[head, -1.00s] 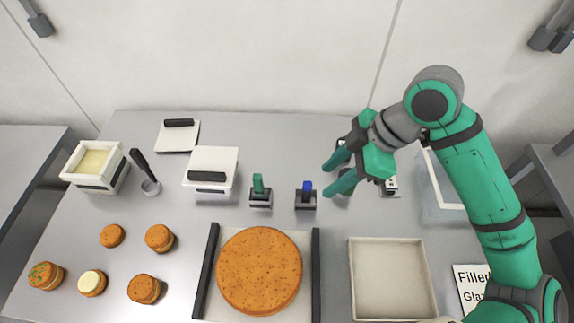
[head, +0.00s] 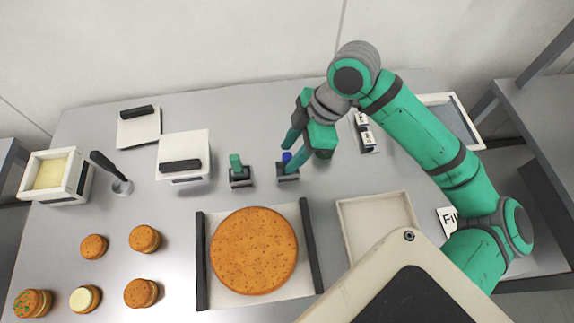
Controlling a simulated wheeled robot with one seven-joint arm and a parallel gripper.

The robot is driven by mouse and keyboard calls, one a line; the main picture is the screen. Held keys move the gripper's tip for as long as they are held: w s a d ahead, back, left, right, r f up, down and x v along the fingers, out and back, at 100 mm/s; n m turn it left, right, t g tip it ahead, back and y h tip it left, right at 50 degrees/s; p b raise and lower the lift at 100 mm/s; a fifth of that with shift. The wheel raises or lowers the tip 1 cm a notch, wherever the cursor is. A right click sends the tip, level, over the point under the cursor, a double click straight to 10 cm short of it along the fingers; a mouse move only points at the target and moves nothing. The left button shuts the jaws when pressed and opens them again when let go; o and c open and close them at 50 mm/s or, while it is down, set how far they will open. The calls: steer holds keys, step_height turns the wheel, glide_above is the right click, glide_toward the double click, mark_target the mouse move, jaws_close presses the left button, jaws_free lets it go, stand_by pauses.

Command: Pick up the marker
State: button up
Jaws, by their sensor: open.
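A small blue-topped item (head: 286,156), which may be the marker, stands upright in a dark holder (head: 287,178) beyond the large round cake. A similar green-topped item (head: 236,161) stands in its own dark holder to the left; I cannot tell for sure which is the marker. My gripper (head: 289,157) is open, with its teal fingers at the blue-topped item, one on the far side and one overlapping its right. Whether they touch it cannot be told. The fingers partly hide the item and its holder.
A large round cake (head: 253,250) lies on a board with dark side rails. An empty pale tray (head: 345,222) is to its right. Small round cakes (head: 144,238) stand at the left.

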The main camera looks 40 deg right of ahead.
steer(key=shift+x, duration=1.35)
steer(key=shift+c, duration=0.6)
jaws_close()
steer(key=shift+r, duration=0.1)
